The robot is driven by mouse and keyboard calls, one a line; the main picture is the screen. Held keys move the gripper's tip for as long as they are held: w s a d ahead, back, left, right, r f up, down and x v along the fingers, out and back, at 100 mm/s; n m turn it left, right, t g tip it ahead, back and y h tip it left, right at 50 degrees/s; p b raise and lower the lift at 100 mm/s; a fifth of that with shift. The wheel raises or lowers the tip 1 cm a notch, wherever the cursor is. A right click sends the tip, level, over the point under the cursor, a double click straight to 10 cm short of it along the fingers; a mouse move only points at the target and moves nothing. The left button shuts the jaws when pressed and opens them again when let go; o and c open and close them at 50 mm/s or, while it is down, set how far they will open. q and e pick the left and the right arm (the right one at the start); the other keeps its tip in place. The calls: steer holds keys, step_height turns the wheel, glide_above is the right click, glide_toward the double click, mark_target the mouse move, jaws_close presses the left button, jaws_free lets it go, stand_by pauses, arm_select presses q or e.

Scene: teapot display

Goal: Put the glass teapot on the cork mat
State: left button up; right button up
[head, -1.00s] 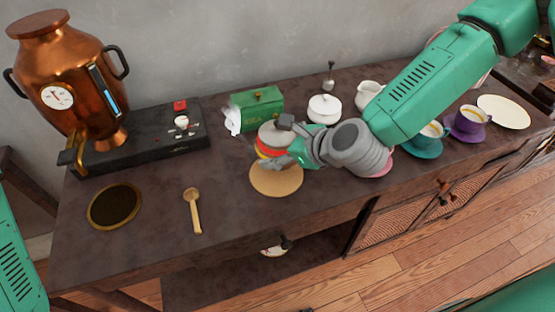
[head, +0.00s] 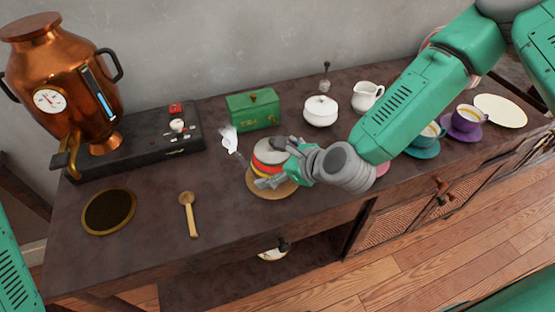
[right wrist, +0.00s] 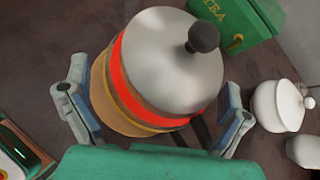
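The glass teapot (head: 268,157) has red and yellow bands, a grey lid and a dark knob. It stands upright on the round cork mat (head: 250,189), near the mat's back part. It also shows large in the right wrist view (right wrist: 152,75). My right gripper (head: 274,165) comes from the right, with one finger behind the teapot and one in front. In the right wrist view its fingers (right wrist: 155,105) are spread on both sides of the body and look apart from it. The teapot's lower side is partly hidden. My left gripper is out of view.
A green tea box (head: 254,109), a white lidded pot (head: 321,112) and a creamer (head: 367,96) stand behind. A wooden spoon (head: 189,214) and a dark round coaster (head: 109,211) lie left. Cups on saucers (head: 467,119) stand right. The counter in front is clear.

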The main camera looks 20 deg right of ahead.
steer(key=shift+a+r, duration=0.1)
steer(key=shift+a, duration=0.25)
steer(key=shift+s+r, duration=0.1)
steer(key=shift+r, duration=0.1)
steer(key=d+p+v, duration=0.1)
steer(key=p+v, duration=0.1)
steer(key=v, duration=0.9)
steer(key=s+f+n+g, duration=0.5)
steer(key=s+f+n, duration=0.5)
steer(key=n, duration=0.2)
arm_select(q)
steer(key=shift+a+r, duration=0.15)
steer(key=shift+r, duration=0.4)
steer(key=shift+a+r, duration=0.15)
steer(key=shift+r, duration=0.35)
arm_select(e)
steer(key=s+d+f+n+g+h, duration=0.4)
steer(key=s+d+f+n, duration=0.3)
steer(key=n, duration=0.9)
steer(key=s+d+h, duration=0.1)
steer(key=s, duration=0.1)
steer(key=shift+s, duration=0.3)
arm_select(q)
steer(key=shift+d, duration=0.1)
arm_select(e)
steer(key=shift+d+f, duration=0.15)
steer(key=shift+d, duration=0.05)
